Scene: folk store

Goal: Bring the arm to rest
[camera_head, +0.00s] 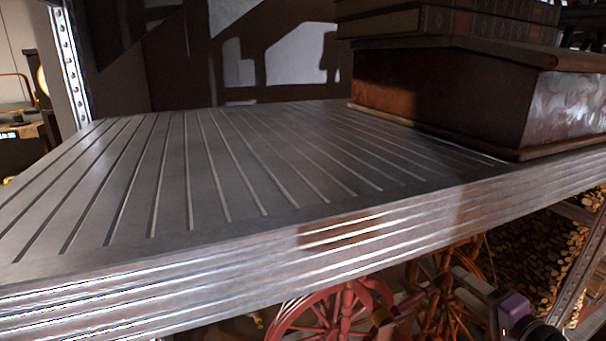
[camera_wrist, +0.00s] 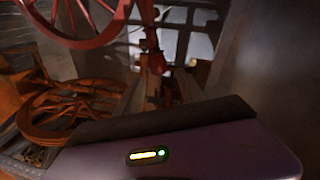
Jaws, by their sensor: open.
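My gripper (camera_head: 503,308) shows only in part at the lower right of the head view, as a purple and grey body below the front edge of the metal shelf (camera_head: 210,185). It is open, and I see nothing held in it. In the wrist view its purple housing (camera_wrist: 200,150), with a small lit indicator, fills the bottom; the fingertips do not show clearly there. The shelf top is ribbed and bare on its left and middle.
A brown box (camera_head: 440,95) with books (camera_head: 450,20) on it stands at the shelf's right. Below are a red spoked wheel (camera_head: 335,315), also in the wrist view (camera_wrist: 85,25), a wooden wheel (camera_wrist: 60,110) and stacked logs (camera_head: 535,255). A metal post (camera_head: 70,60) rises at left.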

